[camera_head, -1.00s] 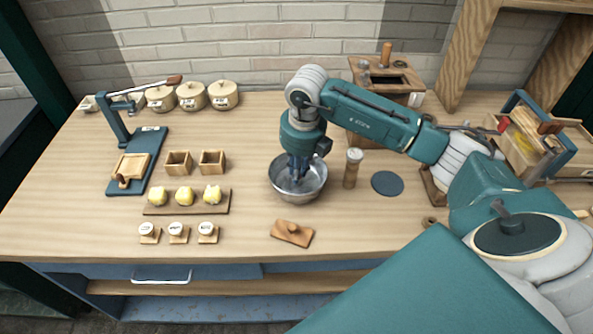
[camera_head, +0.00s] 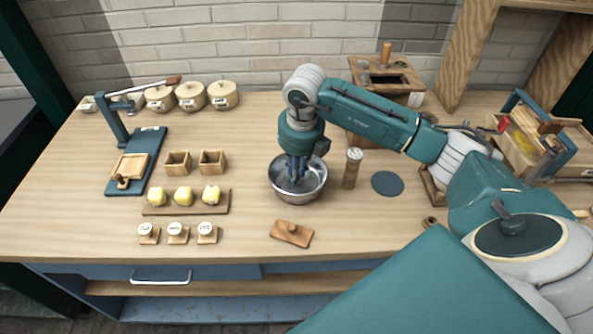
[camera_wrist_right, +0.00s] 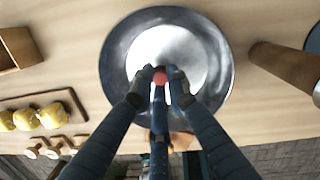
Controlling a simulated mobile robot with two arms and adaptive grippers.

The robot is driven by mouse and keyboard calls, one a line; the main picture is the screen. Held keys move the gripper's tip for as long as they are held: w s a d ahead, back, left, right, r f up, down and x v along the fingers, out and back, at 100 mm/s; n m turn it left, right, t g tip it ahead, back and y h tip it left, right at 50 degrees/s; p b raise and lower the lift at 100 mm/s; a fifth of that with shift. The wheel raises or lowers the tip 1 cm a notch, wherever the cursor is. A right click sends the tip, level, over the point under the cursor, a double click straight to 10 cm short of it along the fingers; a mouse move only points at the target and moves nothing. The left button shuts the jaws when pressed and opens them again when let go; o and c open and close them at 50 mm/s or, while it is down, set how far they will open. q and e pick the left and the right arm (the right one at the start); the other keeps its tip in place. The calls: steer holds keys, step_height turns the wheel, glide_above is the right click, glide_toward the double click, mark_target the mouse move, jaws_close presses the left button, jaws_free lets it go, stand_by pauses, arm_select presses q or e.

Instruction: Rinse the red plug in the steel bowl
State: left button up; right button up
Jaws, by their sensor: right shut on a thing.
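The steel bowl (camera_head: 316,186) stands on the wooden bench, in the middle of the head view. It also shows from above in the right wrist view (camera_wrist_right: 218,62). My right gripper (camera_head: 296,178) points down into the bowl. In the right wrist view, its fingers (camera_wrist_right: 160,84) are shut on the red plug (camera_wrist_right: 160,77), a small red spot between the fingertips over the bowl's pale inside. Most of the plug is hidden by the fingers. I cannot tell how deep it sits in the bowl. My left gripper is not in view.
A wooden shaker (camera_head: 352,168) stands close to the bowl's right, with a dark round mat (camera_head: 387,183) beyond it. A wooden block with a knob (camera_head: 291,234) lies in front. A board (camera_head: 222,208) with yellow lumps is to the left. Bare bench lies between board and bowl.

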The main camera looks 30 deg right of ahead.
steer(key=shift+r, duration=0.15)
steer(key=shift+r+p, duration=2.3)
steer(key=shift+r, duration=1.35)
steer(key=shift+r+p, duration=1.2)
steer(key=shift+r, duration=0.8)
